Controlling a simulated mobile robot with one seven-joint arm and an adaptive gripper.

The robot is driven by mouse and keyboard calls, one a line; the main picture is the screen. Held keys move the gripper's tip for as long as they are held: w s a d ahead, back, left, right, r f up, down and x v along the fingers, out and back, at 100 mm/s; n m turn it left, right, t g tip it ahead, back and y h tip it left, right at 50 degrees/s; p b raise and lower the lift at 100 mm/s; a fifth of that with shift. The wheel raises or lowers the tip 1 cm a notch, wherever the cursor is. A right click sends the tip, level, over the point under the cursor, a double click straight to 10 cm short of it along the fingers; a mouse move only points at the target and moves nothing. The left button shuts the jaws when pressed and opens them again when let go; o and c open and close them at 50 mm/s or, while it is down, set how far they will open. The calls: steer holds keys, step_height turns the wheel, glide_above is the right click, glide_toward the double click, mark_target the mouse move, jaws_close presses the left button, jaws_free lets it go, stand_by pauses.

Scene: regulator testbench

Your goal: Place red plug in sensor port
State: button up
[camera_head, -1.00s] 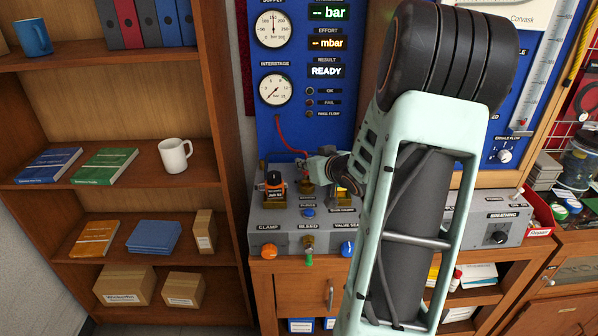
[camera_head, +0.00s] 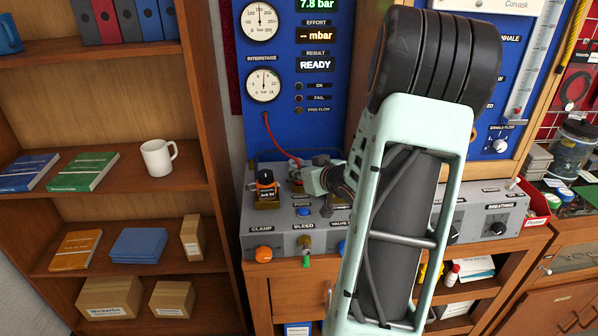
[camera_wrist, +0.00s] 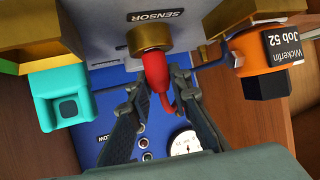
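The red plug (camera_wrist: 155,71) sits at the brass sensor port (camera_wrist: 150,39), under the SENSOR label, in the wrist view. Its nose is hidden inside the brass collar, and its red hose bends away to the right. My gripper (camera_wrist: 158,83) has one finger on each side of the plug; the fingers look slightly parted, with a narrow gap on the left. In the head view, my gripper (camera_head: 308,178) is at the bench box, where my arm hides much of the port. The red hose (camera_head: 279,143) runs down from the interstage gauge (camera_head: 263,85).
A teal block (camera_wrist: 63,98) stands at the left. The grey bench box (camera_head: 262,221) carries several knobs. A shelf unit (camera_head: 212,130) stands left.

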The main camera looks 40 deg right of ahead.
steer(key=o, duration=0.4)
steer(key=shift+c, duration=0.2)
steer(key=shift+r, duration=0.1)
steer(key=shift+r, duration=0.2)
steer(key=p+v, duration=0.2)
steer(key=v, duration=1)
steer(key=shift+f, duration=0.15)
